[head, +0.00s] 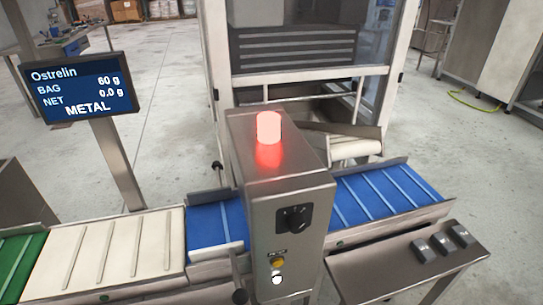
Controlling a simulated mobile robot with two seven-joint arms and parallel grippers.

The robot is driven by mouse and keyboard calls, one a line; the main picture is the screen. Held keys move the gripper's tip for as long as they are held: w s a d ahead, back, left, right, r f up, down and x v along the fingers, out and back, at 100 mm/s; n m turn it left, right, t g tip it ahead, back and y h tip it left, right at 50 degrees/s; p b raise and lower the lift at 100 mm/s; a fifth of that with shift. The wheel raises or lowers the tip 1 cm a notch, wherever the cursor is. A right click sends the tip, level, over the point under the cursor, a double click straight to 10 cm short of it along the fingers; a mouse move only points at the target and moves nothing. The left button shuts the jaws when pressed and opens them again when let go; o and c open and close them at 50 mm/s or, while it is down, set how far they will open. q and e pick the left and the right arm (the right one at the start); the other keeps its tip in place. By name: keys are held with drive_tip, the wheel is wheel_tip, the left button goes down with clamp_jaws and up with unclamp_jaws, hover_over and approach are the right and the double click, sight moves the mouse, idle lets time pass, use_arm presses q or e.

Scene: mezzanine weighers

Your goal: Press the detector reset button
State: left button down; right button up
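The metal detector (290,225) is a steel housing standing over the blue conveyor belt in the middle of the head view. A red lamp (268,127) glows on its top. Its front panel carries a black rotary switch (295,218), a small yellow button (278,262) under a small label, and a round white and black part (277,280) just below. The label is too small to read, so I cannot tell which is the reset. Neither of my grippers is in view.
The blue belt (385,195) runs out to the right of the detector, and a cream belt (105,253) lies to the left. A steel side table (370,275) at the right holds grey blocks (441,243). A framed machine (295,50) stands behind. The space before the panel looks clear.

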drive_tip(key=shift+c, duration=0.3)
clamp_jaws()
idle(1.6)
